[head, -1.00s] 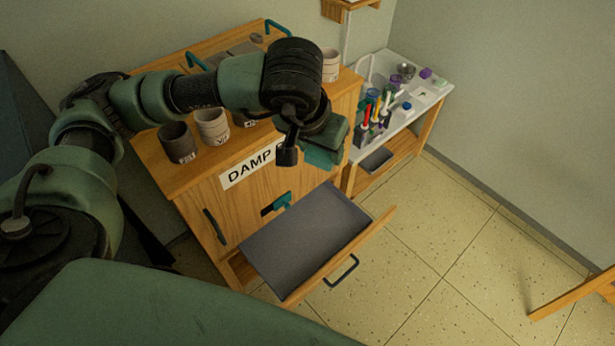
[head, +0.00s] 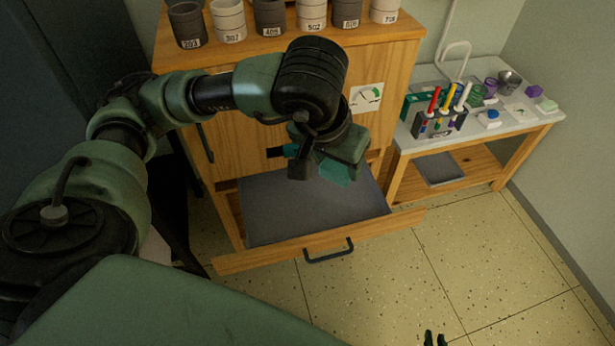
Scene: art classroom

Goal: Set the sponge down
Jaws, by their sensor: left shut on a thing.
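My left gripper (head: 327,160) is above the back right part of an open drawer (head: 285,212) in the wooden cabinet. It is shut on a teal-green block, the sponge (head: 336,174), which hangs at the fingertips. The sponge is partly hidden by the gripper. From this angle I cannot tell how high it is above the drawer's grey bottom, which looks empty. Two dark green fingertips of my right gripper (head: 435,339) show at the bottom edge, with a gap between them; they look empty.
Several numbered pots (head: 311,14) stand on the cabinet top (head: 400,32). A white-topped side table (head: 530,118) at right holds a marker rack (head: 438,122), a metal cup (head: 509,82) and small coloured blocks. The drawer front (head: 235,262) juts out over clear tiled floor.

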